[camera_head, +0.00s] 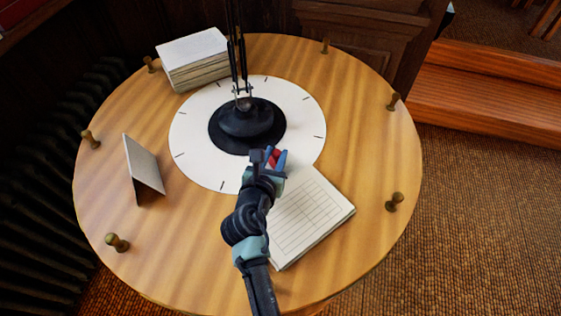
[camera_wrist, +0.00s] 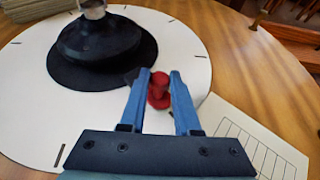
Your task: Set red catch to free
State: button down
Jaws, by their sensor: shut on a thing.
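The red catch (camera_wrist: 159,90) is a small red knob at the front right edge of the black lamp base (camera_wrist: 100,45), over the white dial disc (camera_wrist: 25,110). My gripper (camera_wrist: 160,80) has its blue fingers on either side of the catch and is shut on it. In the head view, the red catch (camera_head: 274,156) shows between the fingertips of my gripper (camera_head: 275,157), just in front of the black base (camera_head: 246,122). The catch's lower part and any marking for free are hidden or too small to read.
A ruled pad (camera_head: 315,220) lies right of my arm, partly under it. A folded card (camera_head: 143,168) stands at the left, and a paper stack (camera_head: 192,58) is at the back left. Brass pegs (camera_head: 394,201) line the round table's rim. Thin black lamp arms (camera_head: 238,60) rise from the base.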

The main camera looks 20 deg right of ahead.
jog(key=shift+w+a+r, duration=0.1)
jog(key=shift+r, duration=0.05)
jog(key=c, duration=1.1)
grip_release()
jog(key=o, duration=0.5)
jog(key=shift+w, duration=0.15)
jog(key=v, duration=1.3)
jog(key=shift+f, duration=0.25)
